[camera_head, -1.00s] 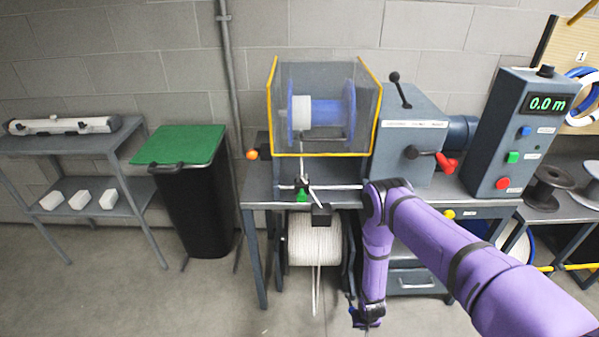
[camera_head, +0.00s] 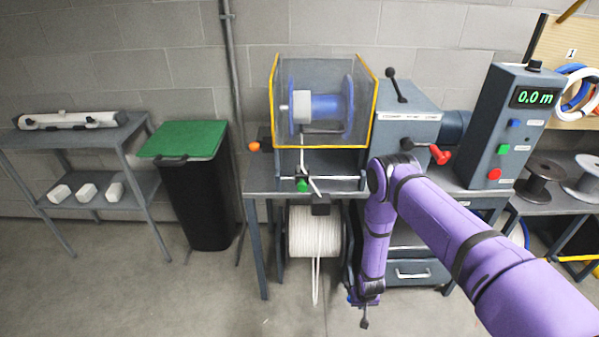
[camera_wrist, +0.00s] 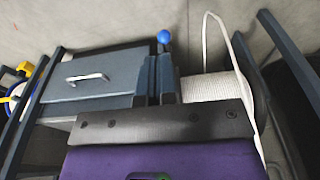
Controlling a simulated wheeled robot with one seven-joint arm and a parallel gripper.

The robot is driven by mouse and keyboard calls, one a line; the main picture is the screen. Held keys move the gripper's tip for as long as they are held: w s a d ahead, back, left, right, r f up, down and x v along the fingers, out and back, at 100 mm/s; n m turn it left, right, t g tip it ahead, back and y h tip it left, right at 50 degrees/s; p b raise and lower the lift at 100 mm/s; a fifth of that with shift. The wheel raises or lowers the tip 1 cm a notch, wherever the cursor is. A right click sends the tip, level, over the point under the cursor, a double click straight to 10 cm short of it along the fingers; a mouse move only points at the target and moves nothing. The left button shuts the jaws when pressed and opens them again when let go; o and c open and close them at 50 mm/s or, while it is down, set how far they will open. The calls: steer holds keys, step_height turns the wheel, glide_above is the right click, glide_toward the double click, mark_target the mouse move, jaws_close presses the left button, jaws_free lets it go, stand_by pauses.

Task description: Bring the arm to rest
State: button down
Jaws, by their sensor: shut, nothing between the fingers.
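My purple arm reaches in from the lower right in the head view, bends at the elbow over the bench front, and hangs down. My gripper (camera_head: 364,318) is at its lower end, pointing at the floor in front of the drawer unit, small and partly hidden by the wrist. In the wrist view my gripper's dark fingers (camera_wrist: 157,82) are together with nothing between them. Behind them are the drawer unit (camera_wrist: 100,82) with its handle and the white rope reel (camera_wrist: 212,88). A blue ball knob (camera_wrist: 164,37) shows just beyond the fingertips.
The bench (camera_head: 262,185) carries a guarded blue spool (camera_head: 325,108), a grey drive housing and a control box (camera_head: 515,120) reading 0.0 m. The rope's free end hangs below the bench. A green-lidded bin (camera_head: 185,140) and a shelf stand left. The floor in front is clear.

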steer(key=w+r, duration=0.6)
steer(key=r, duration=0.7)
steer(key=w+r, duration=0.6)
steer(key=r, duration=0.7)
step_height(320, 180, up, 28)
steer(key=d+t, duration=0.2)
steer(key=s+d+r, duration=0.2)
steer(key=s+r, duration=0.5)
steer(key=r, duration=0.3)
steer(key=s+d+r, duration=0.1)
steer(key=s+r, duration=0.7)
steer(key=r, duration=0.3)
steer(key=s+d+r, duration=0.1)
steer(key=s+r, duration=0.2)
steer(key=s, duration=0.8)
steer(key=s+d+r+t, duration=0.1)
steer(key=s+r, duration=0.3)
steer(key=s, duration=0.8)
steer(key=shift+d+r+t, duration=0.25)
steer(key=shift+r+t, duration=0.05)
